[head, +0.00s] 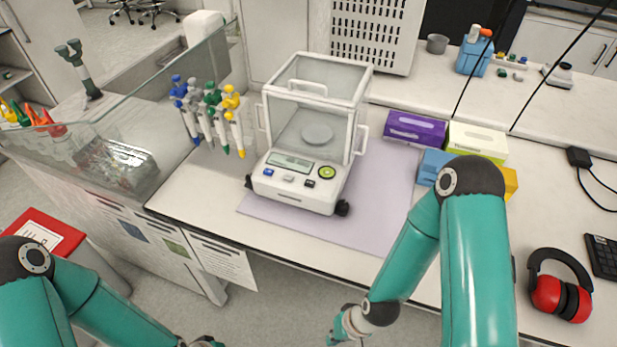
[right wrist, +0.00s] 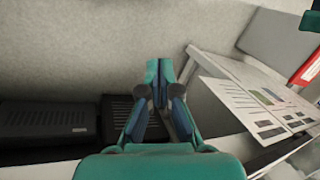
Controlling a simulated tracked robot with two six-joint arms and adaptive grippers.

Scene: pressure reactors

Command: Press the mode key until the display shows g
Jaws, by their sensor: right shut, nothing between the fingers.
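The balance (head: 300,145) stands on a lilac mat (head: 385,190) on the bench, with a glass draft shield around its round pan. Its front panel has a display (head: 290,160), whose characters are too small to read. Below it are a blue key (head: 269,172), a grey key (head: 289,179) and a dark key (head: 310,184), with a round green key (head: 327,172) at the right. I cannot read which is the mode key. My right gripper (head: 342,332) is low in front of the bench, apart from the balance; in the right wrist view it (right wrist: 160,72) is shut and empty.
Several pipettes (head: 210,115) stand left of the balance, behind a glass panel's end. Purple (head: 415,128) and green-white (head: 477,140) boxes stand to its right. Red ear defenders (head: 561,296) lie at the right front. The mat before the balance is clear.

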